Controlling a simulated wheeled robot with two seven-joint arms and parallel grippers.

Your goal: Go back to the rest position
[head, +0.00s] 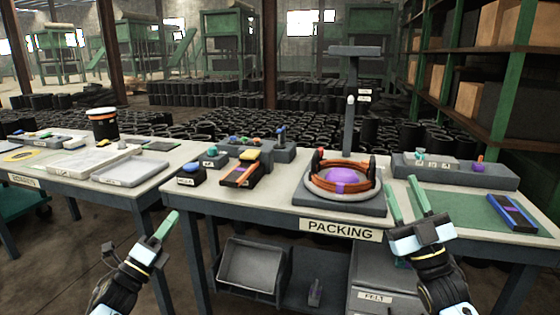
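My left gripper (172,217) is at the lower left, in front of the gap between the two tables. Its green fingers overlap from this angle, so I cannot tell whether it is open or shut. My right gripper (400,181) is at the right, with its two green fingers apart and nothing seen between them. On the stand lie orange-brown and black rings around a purple disc (342,181).
A second table (100,194) at the left holds trays and a dark cup (103,124). A grey bin (252,266) and a box stand below.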

